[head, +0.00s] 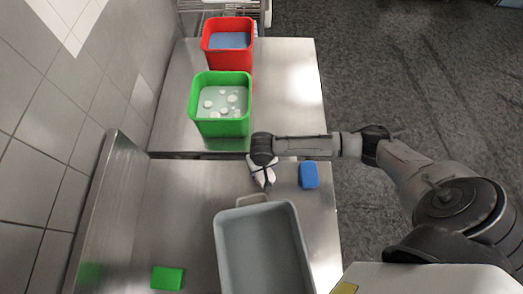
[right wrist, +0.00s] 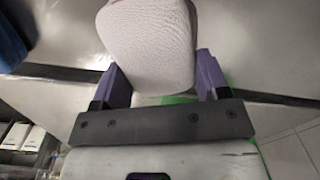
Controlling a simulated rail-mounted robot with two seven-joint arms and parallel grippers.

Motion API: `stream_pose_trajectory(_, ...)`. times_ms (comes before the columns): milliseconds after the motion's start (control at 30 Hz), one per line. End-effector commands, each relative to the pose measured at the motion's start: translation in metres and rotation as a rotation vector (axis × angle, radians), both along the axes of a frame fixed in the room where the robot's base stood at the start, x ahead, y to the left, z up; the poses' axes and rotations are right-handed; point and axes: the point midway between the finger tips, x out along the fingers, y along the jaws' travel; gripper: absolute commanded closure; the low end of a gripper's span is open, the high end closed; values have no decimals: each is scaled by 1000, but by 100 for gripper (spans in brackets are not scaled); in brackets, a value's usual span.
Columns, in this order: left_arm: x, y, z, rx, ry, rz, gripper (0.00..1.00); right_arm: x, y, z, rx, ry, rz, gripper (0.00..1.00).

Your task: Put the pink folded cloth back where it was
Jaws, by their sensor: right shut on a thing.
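The pink folded cloth (right wrist: 150,40) looks pale pink in the right wrist view. It sits between the two purple fingers of my right gripper (right wrist: 160,80), which is shut on it. In the head view my right gripper (head: 265,182) is over the back part of the near steel table (head: 170,215), left of a blue sponge (head: 309,175) and just behind the grey tray. The cloth is hard to make out there, and I cannot tell whether it touches the table. My left gripper is not in view.
A grey tray (head: 259,204) lies at the front of the near table, with a green sponge (head: 168,278) to its left. A green bin (head: 220,128) with suds and a red bin (head: 228,28) with blue contents stand on the far table (head: 290,85). A tiled wall borders the left.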

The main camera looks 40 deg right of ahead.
Motion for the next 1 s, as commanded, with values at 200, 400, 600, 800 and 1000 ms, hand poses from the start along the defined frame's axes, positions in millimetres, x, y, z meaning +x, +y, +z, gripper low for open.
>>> stream_pose_trajectory(200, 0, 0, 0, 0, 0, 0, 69, 0, 0, 0, 0, 0, 0, 51)
stream_pose_trajectory(400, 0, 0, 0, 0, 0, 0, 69, 0, 0, -2, 0, 0, 0, 25)
stream_pose_trajectory(600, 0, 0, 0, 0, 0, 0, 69, 0, 0, -2, 0, 0, 0, 6)
stream_pose_trajectory(800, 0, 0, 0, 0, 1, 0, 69, 0, 0, -2, 0, 0, 0, 6)
stream_pose_trajectory(1000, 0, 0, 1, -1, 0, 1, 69, 0, 0, 12, 2, -1, 0, 6)
